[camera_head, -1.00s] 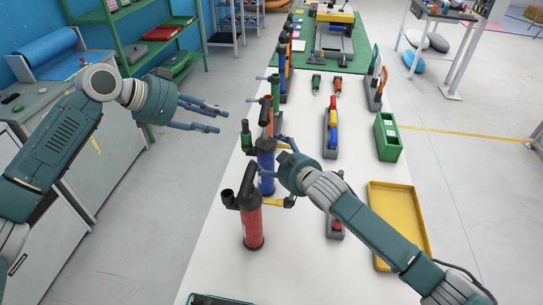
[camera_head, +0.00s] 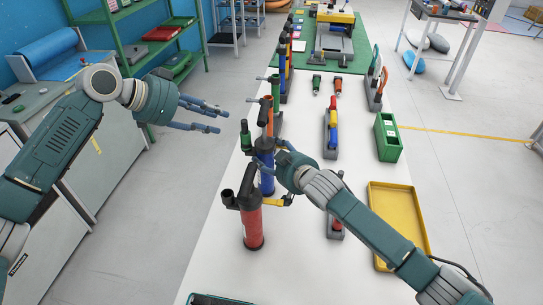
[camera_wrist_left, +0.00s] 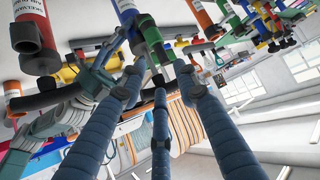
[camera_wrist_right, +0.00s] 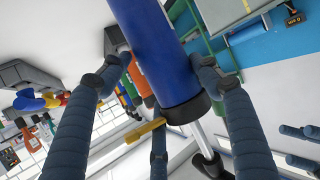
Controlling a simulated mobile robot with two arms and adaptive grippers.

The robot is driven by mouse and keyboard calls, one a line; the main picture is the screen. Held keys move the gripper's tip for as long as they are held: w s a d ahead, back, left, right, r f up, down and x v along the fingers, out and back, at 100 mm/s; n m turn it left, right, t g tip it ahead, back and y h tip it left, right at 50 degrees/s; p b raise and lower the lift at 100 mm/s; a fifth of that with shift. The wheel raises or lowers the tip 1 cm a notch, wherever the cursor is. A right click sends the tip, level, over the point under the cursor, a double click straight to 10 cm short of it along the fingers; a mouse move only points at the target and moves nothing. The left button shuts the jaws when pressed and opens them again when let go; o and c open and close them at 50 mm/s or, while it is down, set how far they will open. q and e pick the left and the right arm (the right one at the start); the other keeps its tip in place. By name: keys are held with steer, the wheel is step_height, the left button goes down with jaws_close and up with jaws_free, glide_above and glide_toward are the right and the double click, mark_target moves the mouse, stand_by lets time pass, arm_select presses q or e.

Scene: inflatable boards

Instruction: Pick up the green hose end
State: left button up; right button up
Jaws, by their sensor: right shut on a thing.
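The green hose end (camera_head: 246,135) stands upright at the table's left edge, beside the blue pump (camera_head: 266,181). A green piece that looks like it shows in the left wrist view (camera_wrist_left: 150,31). My right gripper (camera_head: 270,178) is shut on the blue pump's body, just right of the hose end. In the right wrist view the fingers flank the blue cylinder (camera_wrist_right: 155,50) above its black collar. My left gripper (camera_head: 210,116) is open and empty, in the air left of the table. Its spread fingers are apart from the hose end.
A red pump (camera_head: 252,222) stands nearer me on the white table (camera_head: 305,270). More pumps line the left edge farther back. A yellow tray (camera_head: 399,225) and a green box (camera_head: 388,140) are at the right. The floor left of the table is open.

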mark_target(244, 130)
arm_select(q)
steer(key=o, duration=0.4)
steer(key=s+a+f+n+t, duration=0.1)
steer(key=s+f+n+t, duration=0.1)
steer(key=s+t, duration=0.2)
steer(key=shift+h, duration=0.4)
steer(key=shift+x, duration=5.9)
steer(key=shift+s+f, duration=0.2)
steer(key=shift+c, duration=0.6)
steer(key=c, duration=0.9)
